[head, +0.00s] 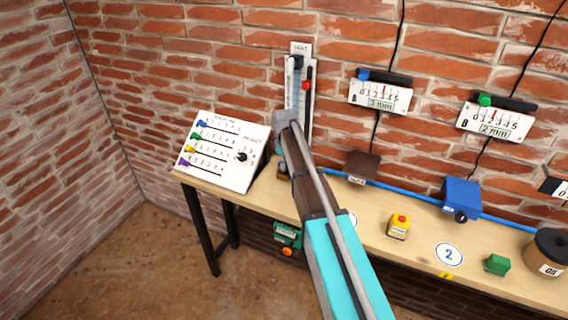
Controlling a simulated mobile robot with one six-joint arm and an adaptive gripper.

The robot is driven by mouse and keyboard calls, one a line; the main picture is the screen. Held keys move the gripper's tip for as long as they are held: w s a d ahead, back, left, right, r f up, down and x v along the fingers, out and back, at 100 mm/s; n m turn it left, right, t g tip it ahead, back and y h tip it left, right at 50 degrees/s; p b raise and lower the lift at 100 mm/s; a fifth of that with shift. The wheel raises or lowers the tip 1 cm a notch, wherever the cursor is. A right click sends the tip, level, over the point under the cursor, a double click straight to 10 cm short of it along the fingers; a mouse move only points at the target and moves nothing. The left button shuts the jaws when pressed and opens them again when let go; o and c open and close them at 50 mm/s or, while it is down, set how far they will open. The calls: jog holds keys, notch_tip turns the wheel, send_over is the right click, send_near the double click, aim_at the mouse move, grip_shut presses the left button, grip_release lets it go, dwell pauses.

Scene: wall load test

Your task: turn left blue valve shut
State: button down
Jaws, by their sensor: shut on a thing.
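My arm reaches from the bottom right up to the left part of the workbench. My gripper (281,158) is at the arm's end, low over the bench, mostly hidden behind my own wrist and forearm. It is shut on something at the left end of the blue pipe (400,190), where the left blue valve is. The valve itself is almost wholly covered, so its handle angle cannot be told. A second blue block (461,197) with a black knob sits on the pipe farther right, apart from my gripper.
A white sloped panel (225,150) with coloured sliders stands close left of my gripper. A wall gauge (298,85) is behind it. A brown block (362,166), yellow button box (399,226), green block (497,264) and oil can (548,254) stand along the wooden bench (375,250).

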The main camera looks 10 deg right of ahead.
jog(key=shift+m, duration=0.4)
jog(key=m, duration=0.7)
jog(key=shift+m, duration=0.4)
jog(key=m, duration=0.4)
jog(key=shift+m, duration=0.3)
jog(key=m, duration=0.4)
jog(key=shift+m, duration=0.4)
jog(key=c, duration=0.6)
grip_release()
jog(key=shift+c, duration=0.2)
